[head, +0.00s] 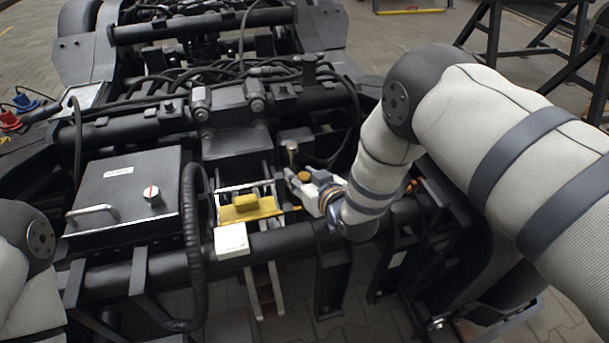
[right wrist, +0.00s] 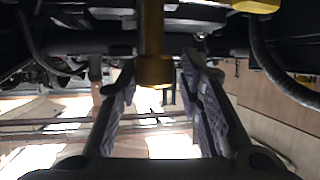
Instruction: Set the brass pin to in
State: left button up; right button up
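The brass pin (right wrist: 151,45) hangs down from the top of the right wrist view, a rod with a wider round end. That end shows between the two fingers of my right gripper (right wrist: 155,82), which are apart; I see no contact. In the head view a small brass knob (head: 304,177) shows at my right gripper (head: 300,186), beside the yellow block; it looks like the same pin. How far the pin is pushed in cannot be told. My left arm shows only at the left edge, its gripper out of view.
A yellow block (head: 245,208) and a white box (head: 231,241) sit left of my right gripper. A short lever (head: 291,150) stands just behind it. A dark cabinet (head: 127,190) with a red-marked knob is further left. Black tubes and hoses crowd the bogie.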

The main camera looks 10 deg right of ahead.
jog(key=shift+o, duration=0.6)
jog(key=shift+a, duration=0.1)
jog(key=shift+s, duration=0.1)
jog(key=v, duration=1.2)
jog(key=shift+f, duration=0.1)
